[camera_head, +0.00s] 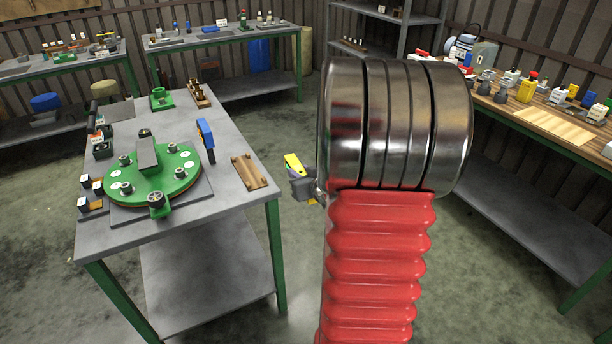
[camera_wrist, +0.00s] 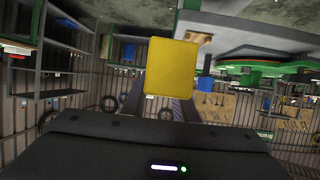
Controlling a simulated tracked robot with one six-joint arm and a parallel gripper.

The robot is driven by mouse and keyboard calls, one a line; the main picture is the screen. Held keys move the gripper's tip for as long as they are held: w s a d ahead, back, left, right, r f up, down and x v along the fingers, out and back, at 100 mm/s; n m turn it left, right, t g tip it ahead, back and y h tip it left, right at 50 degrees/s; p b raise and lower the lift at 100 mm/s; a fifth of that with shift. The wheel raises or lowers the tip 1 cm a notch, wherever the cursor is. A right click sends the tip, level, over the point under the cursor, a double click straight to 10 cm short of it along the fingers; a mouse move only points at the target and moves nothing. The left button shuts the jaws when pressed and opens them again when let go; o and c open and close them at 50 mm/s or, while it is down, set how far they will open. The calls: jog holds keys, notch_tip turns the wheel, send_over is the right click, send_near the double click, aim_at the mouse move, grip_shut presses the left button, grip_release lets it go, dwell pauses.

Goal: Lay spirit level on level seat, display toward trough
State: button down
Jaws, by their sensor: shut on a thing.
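My gripper (camera_head: 300,187) is beside the right edge of the near table, partly hidden behind my own arm. It is shut on a yellow thing, apparently the spirit level (camera_head: 293,163), with yellow showing above and below the jaws. It is held in the air, tilted. In the wrist view the spirit level (camera_wrist: 172,68) shows as a plain yellow face between the fingers; its display cannot be made out. A green round disperser plate (camera_head: 180,181) with a grey trough-like block (camera_head: 148,155) sits on the table. I cannot tell for sure which part is the level seat.
A wooden holder (camera_head: 249,172) lies near the table's right edge, and a blue-topped tool (camera_head: 206,136) stands beside the plate. Small parts (camera_head: 90,188) line the table's left edge. The near table (camera_head: 228,150) has bare surface around the holder. A workbench (camera_head: 550,118) is at right.

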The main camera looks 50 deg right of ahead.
jog(key=w+a+n+y, duration=0.1)
jog(key=w+a, duration=0.3)
jog(key=a, duration=0.8)
jog(key=w+a+n+y, duration=0.2)
jog(key=w+a, duration=0.3)
jog(key=a, duration=0.7)
jog(key=w+a+f+n+t+y, duration=0.1)
jog(key=w+a, duration=0.4)
jog(key=a, duration=0.8)
jog(key=shift+y, duration=0.7)
